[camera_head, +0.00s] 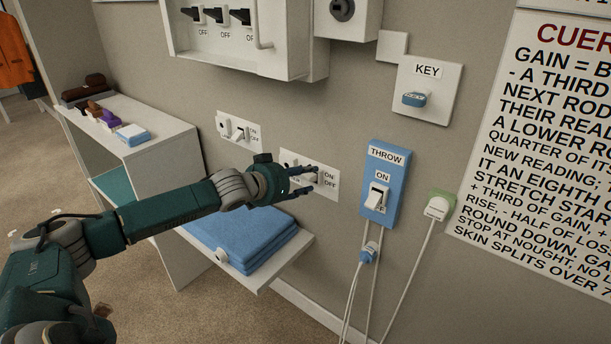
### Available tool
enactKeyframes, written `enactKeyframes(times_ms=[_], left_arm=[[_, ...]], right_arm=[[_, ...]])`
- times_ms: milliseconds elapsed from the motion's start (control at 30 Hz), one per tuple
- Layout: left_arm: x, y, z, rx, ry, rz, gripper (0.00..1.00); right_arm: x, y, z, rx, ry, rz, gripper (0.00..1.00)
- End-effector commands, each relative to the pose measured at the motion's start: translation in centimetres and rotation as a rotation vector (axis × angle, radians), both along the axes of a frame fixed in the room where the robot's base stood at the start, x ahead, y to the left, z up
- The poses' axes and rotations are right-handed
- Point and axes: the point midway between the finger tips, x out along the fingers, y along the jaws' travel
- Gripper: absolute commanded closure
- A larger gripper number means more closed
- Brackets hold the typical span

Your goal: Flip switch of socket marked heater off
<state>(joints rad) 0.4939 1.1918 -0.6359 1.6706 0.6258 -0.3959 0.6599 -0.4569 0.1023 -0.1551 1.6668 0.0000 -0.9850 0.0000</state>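My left gripper (308,180) reaches in from the left, in front of a white switch plate (331,192) on the wall. Its fingers look spread apart, with nothing seen between them. They cover most of this plate and its switch; ON and OFF labels show at its right side. I cannot tell whether the fingers touch it. A second white switch plate (238,131) with ON and OFF labels is up and left. A blue switch box (383,185) marked THROW is to the right. I can read no heater marking. My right gripper is out of view.
A white panel (235,56) with several black switches hangs above. A KEY plate (427,90) and green-backed plug (438,206) are right. Cables hang below the blue box. A shelf unit (160,146) and folded blue towels (240,235) lie below and left of the gripper.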

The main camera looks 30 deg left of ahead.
Motion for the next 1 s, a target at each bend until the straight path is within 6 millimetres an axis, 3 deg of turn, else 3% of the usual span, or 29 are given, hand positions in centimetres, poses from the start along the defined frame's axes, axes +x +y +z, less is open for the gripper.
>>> enactKeyframes(times_ms=[433, 633, 1000], left_arm=[[0.91, -0.14, -0.37, 0.001, 0.000, -0.002, 0.60], [0.90, -0.14, -0.35, 0.001, 0.000, -0.002, 0.98], [0.91, -0.16, -0.40, 0.000, -0.009, -0.003, 1.00]], right_arm=[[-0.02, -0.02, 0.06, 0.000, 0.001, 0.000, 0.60], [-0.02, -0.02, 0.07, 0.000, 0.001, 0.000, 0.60], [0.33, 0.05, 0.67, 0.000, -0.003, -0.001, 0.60]])
